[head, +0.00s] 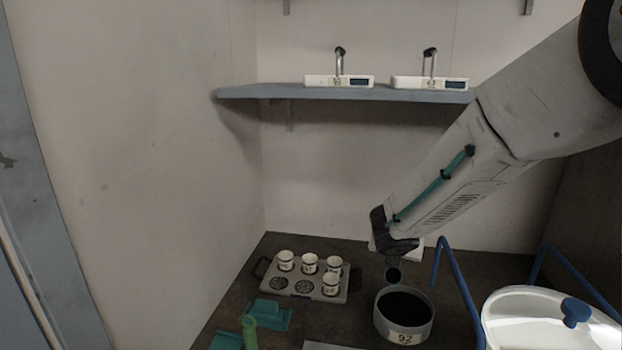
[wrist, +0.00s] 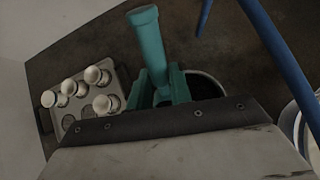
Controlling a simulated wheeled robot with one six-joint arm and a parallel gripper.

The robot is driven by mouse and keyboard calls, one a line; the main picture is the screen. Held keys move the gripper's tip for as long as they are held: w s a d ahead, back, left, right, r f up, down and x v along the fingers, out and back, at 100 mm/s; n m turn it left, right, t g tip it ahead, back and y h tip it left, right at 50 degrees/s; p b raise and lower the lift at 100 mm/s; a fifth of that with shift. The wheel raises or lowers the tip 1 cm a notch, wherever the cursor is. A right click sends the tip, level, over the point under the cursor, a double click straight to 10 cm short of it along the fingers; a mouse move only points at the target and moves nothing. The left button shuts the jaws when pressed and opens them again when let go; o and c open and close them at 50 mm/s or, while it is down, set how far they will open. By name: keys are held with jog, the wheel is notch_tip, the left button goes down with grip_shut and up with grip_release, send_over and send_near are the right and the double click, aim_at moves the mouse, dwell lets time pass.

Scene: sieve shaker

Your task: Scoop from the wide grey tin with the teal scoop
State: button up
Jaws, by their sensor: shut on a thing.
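The wide grey tin (head: 404,338) stands on the dark bench with a label reading 92 and dark contents. It is partly hidden behind the scoop and my gripper in the wrist view (wrist: 219,82). My gripper (head: 394,258) is above the tin, shut on the teal scoop. The scoop's handle (wrist: 148,45) sticks up from between the teal jaws (wrist: 160,92) in the wrist view. In the head view the scoop's dark bowl (head: 393,275) hangs at the tin's back rim; I cannot tell whether it touches the tin or holds anything.
A grey rack (head: 302,294) with several white cups is left of the tin. Teal holders (head: 268,315) and a green scoop (head: 249,333) are at front left. Blue bars (head: 458,290) and a large white pan (head: 530,305) are close on the right. A shelf (head: 290,91) bears two white devices.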

jog(key=shift+w+d+f+n+y, duration=0.15)
jog(key=shift+w+d+n+y, duration=0.1)
jog(key=shift+w+d+n, duration=0.25)
jog(key=shift+w+d+f+n+y, duration=0.2)
jog(key=shift+w+n+y, duration=0.1)
jog(key=shift+w, duration=0.25)
jog(key=s+f+m+g+h, duration=0.2)
jog(key=s+f+m+h, duration=0.1)
jog(key=s+f+m, duration=0.25)
jog(key=d+g+y, duration=0.1)
jog(key=g+y, duration=0.1)
jog(key=w+d+g+y, duration=0.1)
jog(key=g+y, duration=0.1)
jog(key=w+d+g+y, duration=0.1)
jog(key=g+y, duration=0.1)
jog(key=shift+w+d+r+n+g, duration=0.15)
jog(key=shift+d+n+g, duration=0.15)
jog(key=shift+n+g, duration=0.1)
jog(key=shift+y, duration=0.25)
